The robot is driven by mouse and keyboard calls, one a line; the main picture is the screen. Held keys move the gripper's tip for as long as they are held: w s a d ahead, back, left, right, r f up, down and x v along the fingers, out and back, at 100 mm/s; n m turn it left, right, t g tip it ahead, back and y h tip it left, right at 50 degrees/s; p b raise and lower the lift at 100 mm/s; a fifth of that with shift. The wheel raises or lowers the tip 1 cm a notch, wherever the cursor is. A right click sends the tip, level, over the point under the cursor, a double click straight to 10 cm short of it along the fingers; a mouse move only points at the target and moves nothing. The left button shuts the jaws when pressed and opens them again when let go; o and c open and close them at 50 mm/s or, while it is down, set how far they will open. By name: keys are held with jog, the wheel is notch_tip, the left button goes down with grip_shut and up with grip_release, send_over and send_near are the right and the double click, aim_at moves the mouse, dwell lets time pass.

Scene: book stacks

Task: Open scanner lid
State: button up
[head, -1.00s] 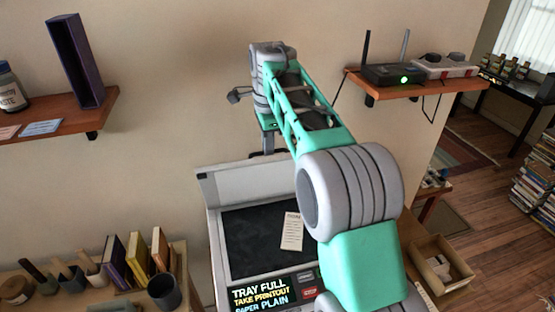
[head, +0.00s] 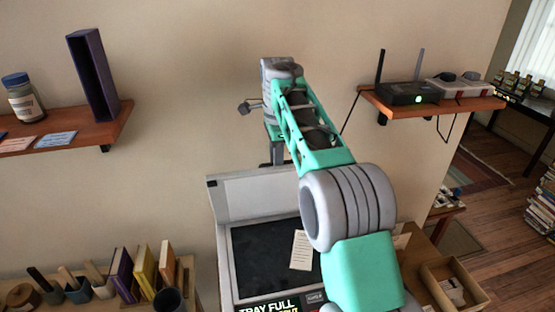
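The scanner (head: 228,272) stands below and in front of me, against the wall. Its pale lid (head: 262,196) is raised and leans back, showing the dark glass bed (head: 262,258). A small printed slip of paper (head: 301,250) lies on the bed. A display on its front (head: 268,308) reads "TRAY FULL", partly cut off by the picture's lower edge. My arm reaches over the scanner's right side and hides part of it. My gripper (head: 272,160) points down just behind the lid's top edge. Its fingers are small and partly hidden, and I cannot tell whether they touch the lid.
A left wall shelf (head: 75,136) holds a jar (head: 24,97) and a dark upright box (head: 92,78). A right shelf (head: 440,104) holds a router (head: 404,93). Books (head: 145,270) stand left of the scanner, and an open box (head: 455,287) is at right.

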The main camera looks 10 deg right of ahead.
jog(key=shift+o, duration=0.6)
jog(key=shift+r, duration=0.15)
jog(key=r, duration=0.7)
jog(key=shift+s+r, duration=0.25)
jog(key=shift+d, duration=0.1)
jog(key=shift+s+r, duration=0.1)
jog(key=shift+s+d+n, duration=0.1)
jog(key=shift+s+n, duration=0.3)
jog(key=shift+n, duration=0.1)
jog(key=s+d+f+n+t+b, duration=0.1)
jog(key=s+f+n+t+b, duration=0.1)
jog(key=s+f+n, duration=0.6)
jog(key=s+d+f+n+t+b, duration=0.1)
jog(key=s+f+n, duration=0.7)
jog(key=s, duration=1)
notch_tip(320, 180, down, 4)
jog(key=shift+s+d+r+n+t+b, duration=0.1)
jog(key=shift+s+d+n+t+b, duration=0.1)
jog(key=shift+n+t+b, duration=0.3)
